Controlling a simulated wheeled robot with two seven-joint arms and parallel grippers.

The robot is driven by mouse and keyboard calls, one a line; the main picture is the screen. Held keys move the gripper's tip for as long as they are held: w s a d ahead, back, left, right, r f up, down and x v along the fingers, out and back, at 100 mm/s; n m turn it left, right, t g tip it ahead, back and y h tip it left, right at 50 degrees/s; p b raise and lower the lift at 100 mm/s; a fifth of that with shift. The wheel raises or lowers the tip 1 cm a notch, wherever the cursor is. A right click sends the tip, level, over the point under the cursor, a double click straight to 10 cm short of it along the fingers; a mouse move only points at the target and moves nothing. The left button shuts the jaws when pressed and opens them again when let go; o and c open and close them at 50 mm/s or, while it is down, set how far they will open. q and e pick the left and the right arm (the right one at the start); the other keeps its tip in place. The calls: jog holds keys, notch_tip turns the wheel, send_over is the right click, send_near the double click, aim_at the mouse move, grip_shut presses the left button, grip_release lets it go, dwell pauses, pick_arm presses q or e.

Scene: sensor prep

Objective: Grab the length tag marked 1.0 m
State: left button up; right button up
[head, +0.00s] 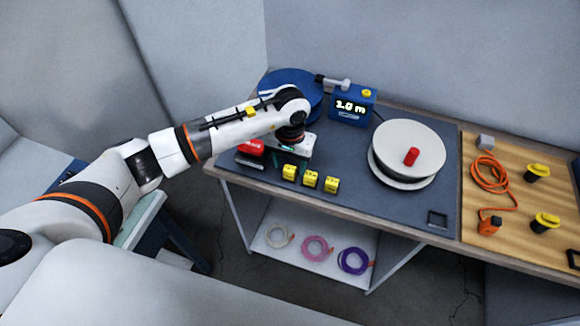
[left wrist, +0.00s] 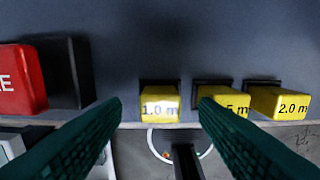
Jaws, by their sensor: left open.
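The yellow length tag marked 1.0 m (left wrist: 160,105) stands in the middle of the left wrist view, near the table's front edge. In the head view it is the leftmost yellow tag (head: 289,172). A second yellow tag (left wrist: 228,100), its label partly hidden by a finger and ending in "5 m", and one marked 2.0 m (left wrist: 280,103) stand to its right. My left gripper (head: 288,152) is open and empty, pointing down above the table by the 1.0 m tag. In the left wrist view its dark green fingers lie either side of that tag, apparently not touching it.
A red button block (left wrist: 22,80) stands left of the tags. A blue display box (head: 352,106), a white reel (head: 408,150) and a blue disc (head: 285,82) are farther back. An orange cable (head: 488,172) lies on the wooden section. Coils (head: 316,248) lie on the lower shelf.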

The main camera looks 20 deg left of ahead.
pick_arm(q)
jog(key=shift+f, duration=0.6)
jog(key=c, duration=1)
jog(key=shift+c, duration=0.2)
jog(key=shift+r, duration=0.15)
